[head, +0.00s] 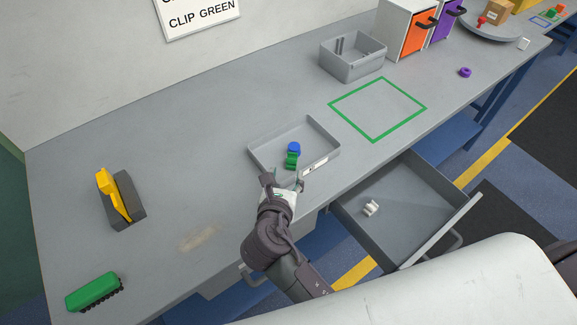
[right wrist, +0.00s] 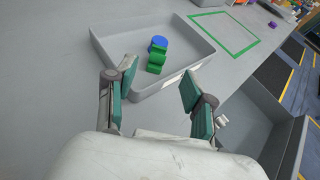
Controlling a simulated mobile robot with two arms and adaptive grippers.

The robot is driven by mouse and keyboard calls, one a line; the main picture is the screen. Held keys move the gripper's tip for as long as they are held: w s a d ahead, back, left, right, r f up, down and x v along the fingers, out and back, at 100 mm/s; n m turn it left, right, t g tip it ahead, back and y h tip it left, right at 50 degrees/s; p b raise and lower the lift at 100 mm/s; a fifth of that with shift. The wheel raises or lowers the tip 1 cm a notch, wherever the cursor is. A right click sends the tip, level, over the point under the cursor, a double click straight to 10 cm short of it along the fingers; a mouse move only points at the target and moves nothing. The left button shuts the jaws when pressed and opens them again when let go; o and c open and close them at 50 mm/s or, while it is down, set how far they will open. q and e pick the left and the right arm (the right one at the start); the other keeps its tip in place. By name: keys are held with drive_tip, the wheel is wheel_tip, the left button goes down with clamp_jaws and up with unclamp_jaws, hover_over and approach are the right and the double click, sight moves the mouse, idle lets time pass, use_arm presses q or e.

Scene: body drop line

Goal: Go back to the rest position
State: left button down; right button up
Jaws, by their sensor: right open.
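My right gripper (head: 283,183) is open and empty at the near edge of a grey tray (head: 264,154) on the bench. Its two green-padded fingers show apart in the right wrist view (right wrist: 152,100). A green clip (head: 291,161) and a blue round piece (head: 293,147) lie close together inside the tray, beyond the fingertips. They also show in the right wrist view, the green clip (right wrist: 156,62) nearer than the blue piece (right wrist: 159,44). My left gripper is not in view.
An open drawer (head: 398,222) below the bench juts out at the right, holding a white piece (head: 370,208). A grey bin (head: 353,67) and a green outlined square (head: 345,117) are behind. A yellow-handled tool in a dark block (head: 127,207) and a green brush-like object (head: 93,291) stand left.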

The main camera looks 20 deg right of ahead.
drive_tip(key=shift+v, duration=0.8)
drive_tip(key=shift+d, duration=0.1)
